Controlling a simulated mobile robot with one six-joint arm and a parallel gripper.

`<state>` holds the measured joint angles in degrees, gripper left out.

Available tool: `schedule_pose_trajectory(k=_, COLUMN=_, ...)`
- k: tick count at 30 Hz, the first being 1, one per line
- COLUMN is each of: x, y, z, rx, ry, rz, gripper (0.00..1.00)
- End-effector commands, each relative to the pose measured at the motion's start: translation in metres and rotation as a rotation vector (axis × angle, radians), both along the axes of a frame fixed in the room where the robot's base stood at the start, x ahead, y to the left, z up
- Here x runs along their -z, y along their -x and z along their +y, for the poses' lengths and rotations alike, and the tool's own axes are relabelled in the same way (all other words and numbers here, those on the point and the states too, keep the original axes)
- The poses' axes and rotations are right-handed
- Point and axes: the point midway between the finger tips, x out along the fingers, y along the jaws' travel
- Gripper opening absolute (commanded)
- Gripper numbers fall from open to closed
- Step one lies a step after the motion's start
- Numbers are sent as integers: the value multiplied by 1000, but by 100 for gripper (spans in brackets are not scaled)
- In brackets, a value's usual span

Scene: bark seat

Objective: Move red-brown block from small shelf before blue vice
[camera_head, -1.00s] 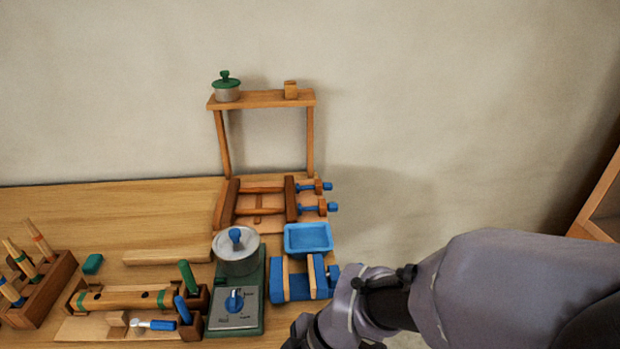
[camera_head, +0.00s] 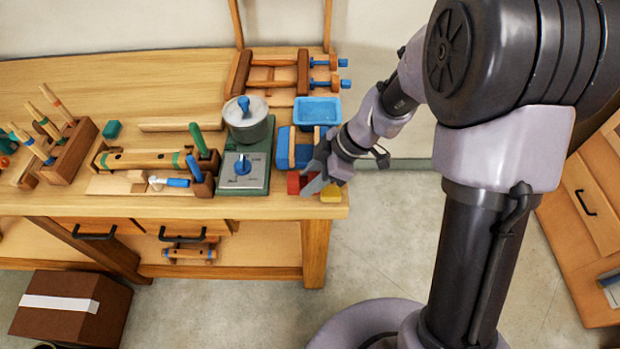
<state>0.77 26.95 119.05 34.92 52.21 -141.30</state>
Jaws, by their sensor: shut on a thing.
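The red-brown block (camera_head: 293,182) shows as a red patch at the front edge of the bench, just in front of the blue vice (camera_head: 283,148). My gripper (camera_head: 314,184) points down there, shut on the block, with its grey fingers covering part of it. I cannot tell whether the block touches the bench top. The vice has blue ends and pale wooden jaws, and my gripper partly hides its right side. Only the posts (camera_head: 328,25) of the small shelf show, at the top edge; its board is out of view.
A yellow block (camera_head: 331,194) lies close right of my gripper. A blue tray (camera_head: 317,110) is behind the vice. The green scale (camera_head: 242,180) with a grey pot (camera_head: 247,124) stands close left. The bench's front edge (camera_head: 270,207) is just before my gripper; open floor lies beyond.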

Motion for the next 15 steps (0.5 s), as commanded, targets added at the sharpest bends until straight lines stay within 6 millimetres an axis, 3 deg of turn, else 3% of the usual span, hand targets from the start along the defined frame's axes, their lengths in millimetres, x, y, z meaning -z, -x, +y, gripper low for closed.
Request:
schedule_pose_trajectory(k=1, x=8, y=0, z=0, rx=1, ry=0, rz=1, gripper=0)
schedule_pose_trajectory(k=15, x=11, y=0, z=0, rx=0, ry=0, rz=-1, gripper=0)
